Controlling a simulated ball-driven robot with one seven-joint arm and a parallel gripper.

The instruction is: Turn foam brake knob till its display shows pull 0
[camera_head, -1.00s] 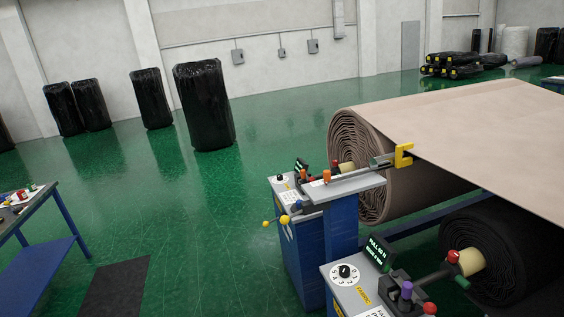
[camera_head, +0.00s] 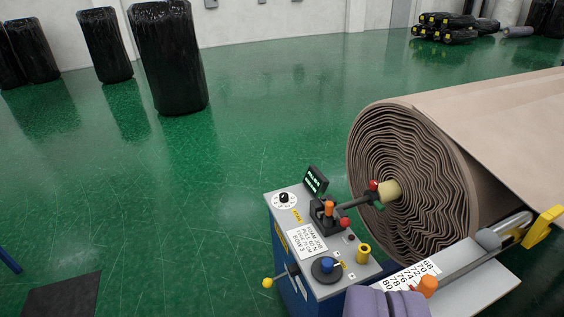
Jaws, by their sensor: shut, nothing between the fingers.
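The brake knob (camera_head: 284,198) is a black knob on a round white dial, at the far left corner of the grey top of a blue stand. A small yellow label (camera_head: 297,216) lies beside it; its word is too small to read surely. The display (camera_head: 315,180) is a small dark tilted box with green text just behind and right of the knob. Its lines are too small to read. The foam roll (camera_head: 410,185) is a big beige spiral beside the stand.
The stand top also holds an orange-topped black clamp (camera_head: 328,213), a blue knob (camera_head: 327,265), a yellow cup-like part (camera_head: 363,253) and a white placard (camera_head: 307,241). A yellow-ended lever (camera_head: 268,283) juts left.

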